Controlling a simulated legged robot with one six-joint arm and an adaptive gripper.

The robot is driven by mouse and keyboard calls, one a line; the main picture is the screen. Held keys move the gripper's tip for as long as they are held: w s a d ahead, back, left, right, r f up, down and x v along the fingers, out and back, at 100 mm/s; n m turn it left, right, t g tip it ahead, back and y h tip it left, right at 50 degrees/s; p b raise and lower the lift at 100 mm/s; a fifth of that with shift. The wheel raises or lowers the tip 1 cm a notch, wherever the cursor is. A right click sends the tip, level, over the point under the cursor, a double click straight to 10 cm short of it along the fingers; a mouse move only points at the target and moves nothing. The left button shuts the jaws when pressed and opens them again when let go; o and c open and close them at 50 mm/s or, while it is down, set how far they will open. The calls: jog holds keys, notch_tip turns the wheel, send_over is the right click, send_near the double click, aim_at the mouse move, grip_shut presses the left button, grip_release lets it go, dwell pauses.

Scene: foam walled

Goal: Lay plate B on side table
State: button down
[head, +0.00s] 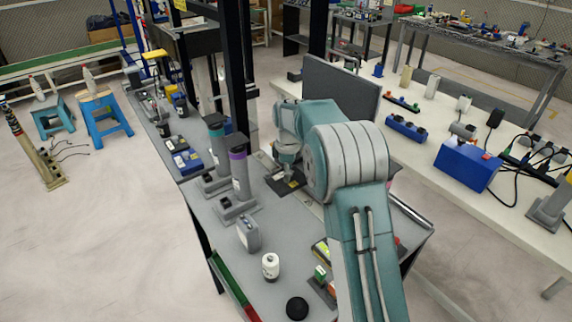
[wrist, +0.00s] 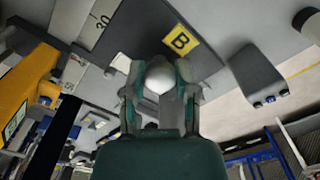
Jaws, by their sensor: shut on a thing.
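Plate B is a dark flat plate (wrist: 140,30) with a yellow label marked B, and a pale round knob (wrist: 159,76) shows in front of it in the wrist view. My gripper (wrist: 159,88) is shut on the knob, one finger on each side. In the head view the dark plate (head: 276,184) shows under my gripper (head: 288,168), over the grey workbench (head: 210,220). I cannot tell whether the plate touches the bench. No surface is marked as the side table; a long white table (head: 420,165) stands to the right.
Two grey posts with teal (head: 215,150) and purple (head: 238,165) tops stand left of my gripper. A grey panel (head: 340,88) stands behind my arm. A blue box (head: 467,166) and cables occupy the white table's right part. Blue stools (head: 103,115) stand on the floor at left.

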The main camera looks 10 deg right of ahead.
aim_at(289, 187)
jog(key=s, duration=0.1)
jog(key=s+f, duration=0.1)
jog(key=s, duration=0.1)
jog(key=shift+s+a+f, duration=0.15)
jog(key=shift+s+a, duration=0.05)
jog(key=shift+a, duration=0.1)
jog(key=s+f, duration=0.2)
jog(key=f, duration=0.1)
jog(key=s+f, duration=0.1)
jog(key=shift+s+a+f, duration=0.3)
jog(key=shift+a, duration=0.05)
jog(key=shift+s+a+f, duration=0.1)
jog(key=shift+s+f, duration=0.4)
jog(key=shift+f, duration=1.7)
jog(key=shift+c, duration=1.9)
grip_release()
jog(key=shift+s+f, duration=0.1)
jog(key=shift+f, duration=0.05)
